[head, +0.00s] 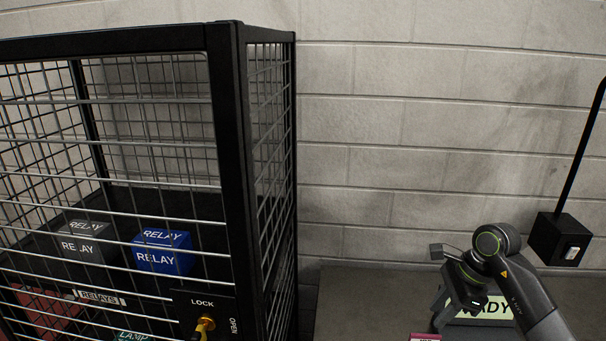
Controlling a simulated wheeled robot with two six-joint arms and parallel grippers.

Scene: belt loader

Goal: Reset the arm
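My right arm comes in from the lower right and bends over at a joint with a green ring. Its dark gripper (467,299) points down in front of a lit sign (497,309) whose visible letters end in "ADY". The fingertips are too dark and small to tell open from shut, and I see nothing clearly held. My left gripper is not in view.
A black wire cage (228,150) fills the left, holding a grey relay (82,247) and a blue relay (163,252). A yellow key (205,326) sits at its LOCK plate. A black box (559,240) on a rod hangs at right.

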